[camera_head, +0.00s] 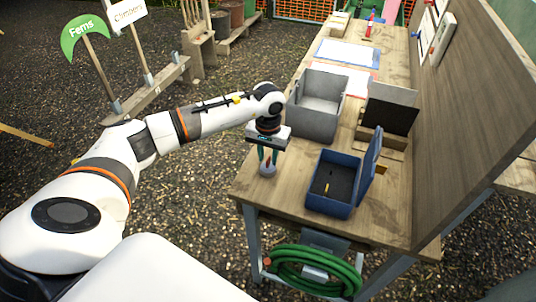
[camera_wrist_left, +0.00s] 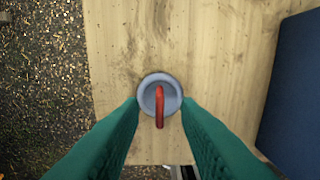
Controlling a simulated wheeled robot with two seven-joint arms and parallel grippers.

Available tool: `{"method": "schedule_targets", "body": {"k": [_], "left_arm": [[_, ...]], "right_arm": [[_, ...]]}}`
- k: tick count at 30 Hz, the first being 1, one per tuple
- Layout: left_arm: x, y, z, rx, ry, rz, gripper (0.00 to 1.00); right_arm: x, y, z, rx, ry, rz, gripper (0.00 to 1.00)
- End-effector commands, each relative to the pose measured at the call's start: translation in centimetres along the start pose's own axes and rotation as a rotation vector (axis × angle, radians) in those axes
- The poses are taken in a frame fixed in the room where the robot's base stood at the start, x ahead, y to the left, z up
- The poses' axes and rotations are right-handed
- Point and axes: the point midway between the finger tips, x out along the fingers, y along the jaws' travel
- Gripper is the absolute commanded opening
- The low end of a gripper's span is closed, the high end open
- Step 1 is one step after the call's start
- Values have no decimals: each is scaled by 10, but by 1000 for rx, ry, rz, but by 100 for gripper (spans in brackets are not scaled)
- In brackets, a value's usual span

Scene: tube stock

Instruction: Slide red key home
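The red key (camera_wrist_left: 160,105) stands in a small round grey holder (camera_wrist_left: 146,83) on the wooden table, seen from above in the left wrist view. In the head view the grey holder (camera_head: 267,171) is at the table's near left corner. My left gripper (camera_head: 268,155) points down right over it. Its two green fingers (camera_wrist_left: 160,103) sit apart on either side of the holder, with a visible gap around the red key. Whether a finger touches the holder I cannot tell. My right gripper is in neither view.
An open blue box (camera_head: 328,209) with a raised lid stands right of the holder. A grey open bin (camera_head: 311,123) and a dark panel on a wooden block (camera_head: 389,118) stand behind. A tall board (camera_head: 470,120) edges the table's right side. A green hose (camera_head: 310,285) hangs below.

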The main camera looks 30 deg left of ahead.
Motion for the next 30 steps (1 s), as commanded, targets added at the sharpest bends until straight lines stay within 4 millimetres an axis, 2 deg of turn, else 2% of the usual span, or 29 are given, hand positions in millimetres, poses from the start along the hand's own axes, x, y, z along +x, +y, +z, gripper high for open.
{"method": "schedule_targets", "body": {"k": [5, 12, 18, 23, 30], "left_arm": [[-21, 0, 2, -1, -6, -1, 30], [-72, 0, 2, -1, -7, -2, 30], [-106, 0, 1, 0, -5, -1, 30], [-117, 0, 0, 0, -2, -1, 30], [-119, 0, 0, 0, -1, 0, 30]], "right_arm": [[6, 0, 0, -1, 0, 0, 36], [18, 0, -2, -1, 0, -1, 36], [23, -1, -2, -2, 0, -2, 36], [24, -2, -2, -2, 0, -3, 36], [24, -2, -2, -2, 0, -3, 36]]}}
